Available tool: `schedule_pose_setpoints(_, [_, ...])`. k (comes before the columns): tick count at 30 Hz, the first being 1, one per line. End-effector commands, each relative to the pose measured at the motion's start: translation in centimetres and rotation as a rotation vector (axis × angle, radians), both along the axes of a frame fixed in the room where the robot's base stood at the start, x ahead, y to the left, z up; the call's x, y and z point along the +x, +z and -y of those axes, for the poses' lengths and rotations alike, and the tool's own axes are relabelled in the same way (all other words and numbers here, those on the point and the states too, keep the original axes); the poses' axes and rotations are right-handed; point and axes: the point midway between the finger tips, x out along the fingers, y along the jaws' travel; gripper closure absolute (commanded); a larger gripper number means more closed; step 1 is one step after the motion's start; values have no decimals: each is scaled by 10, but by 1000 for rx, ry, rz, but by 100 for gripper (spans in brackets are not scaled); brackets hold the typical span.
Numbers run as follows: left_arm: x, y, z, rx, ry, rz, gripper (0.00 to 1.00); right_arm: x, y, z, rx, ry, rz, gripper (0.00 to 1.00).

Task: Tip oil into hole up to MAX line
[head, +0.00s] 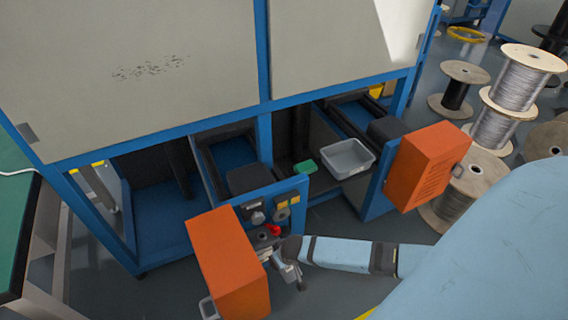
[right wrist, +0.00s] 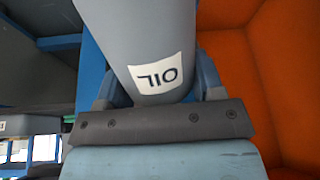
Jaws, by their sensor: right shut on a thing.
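A grey oil bottle (right wrist: 150,35) with a white label reading OIL upside down fills the upper middle of the right wrist view. My right gripper (right wrist: 158,92) is shut on it, with blue-grey fingers on both sides. In the head view my right gripper (head: 282,262) is at the front of the blue machine frame, beside an orange box and just below a small red part (head: 273,230). The bottle is hard to make out there. I cannot make out the hole or the MAX line. My left gripper is not in view.
An orange box (head: 228,262) stands close to the left of my right gripper; another orange box (head: 428,165) is at the right. A grey bin (head: 348,158) and a green item (head: 305,167) sit inside the machine frame. Cable spools (head: 515,78) stand at the far right.

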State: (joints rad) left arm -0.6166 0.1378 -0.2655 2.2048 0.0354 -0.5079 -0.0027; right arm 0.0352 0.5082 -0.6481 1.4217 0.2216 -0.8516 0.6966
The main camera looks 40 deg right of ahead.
Motion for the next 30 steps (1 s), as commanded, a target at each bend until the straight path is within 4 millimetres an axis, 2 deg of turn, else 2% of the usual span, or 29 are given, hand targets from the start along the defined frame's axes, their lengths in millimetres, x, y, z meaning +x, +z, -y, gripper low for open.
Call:
schedule_pose_setpoints(3, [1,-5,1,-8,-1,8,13,15,-3,1,2,0,-33,66])
schedule_pose_setpoints(10, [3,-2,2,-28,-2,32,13,37,-4,2,6,1,-105,66])
schedule_pose_setpoints(14, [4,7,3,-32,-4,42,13,50,-2,3,9,0,-142,66])
schedule_pose_setpoints(18, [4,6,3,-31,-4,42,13,62,-3,3,12,0,-175,66])
schedule_pose_setpoints(30, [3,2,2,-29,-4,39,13,76,-4,4,15,2,-211,66])
